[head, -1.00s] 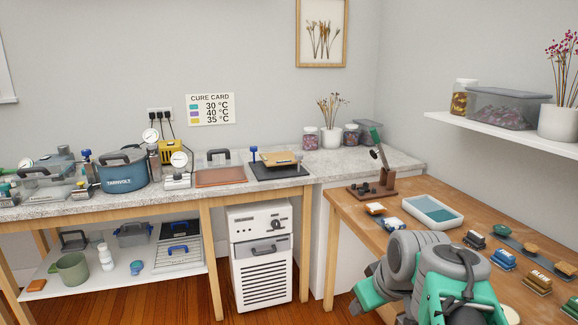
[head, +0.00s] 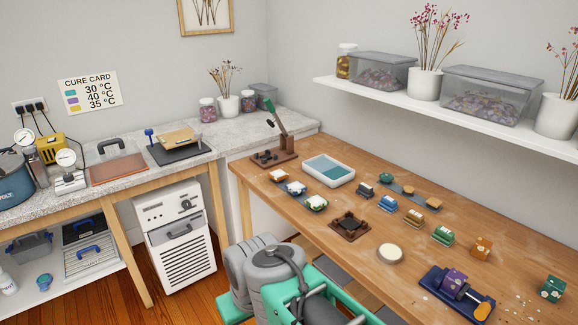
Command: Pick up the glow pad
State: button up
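A round, pale cream pad (head: 390,253) lies flat on the wooden table in the head view, right of the middle and near the table's front edge. It looks like the glow pad, though no label confirms it. Nothing covers it. My grey and green arm is folded at the bottom centre, to the left of the pad and apart from it. My gripper does not show in the frame.
A dark brown square fixture (head: 349,225) sits left of the pad. A blue clamp with a purple block (head: 454,281) stands to its right. Several small coloured blocks line the wooden table (head: 330,238) behind it. A white tray (head: 329,171) stands farther back.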

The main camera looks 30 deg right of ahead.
aim_at(414, 219)
jog(key=z, duration=1.9)
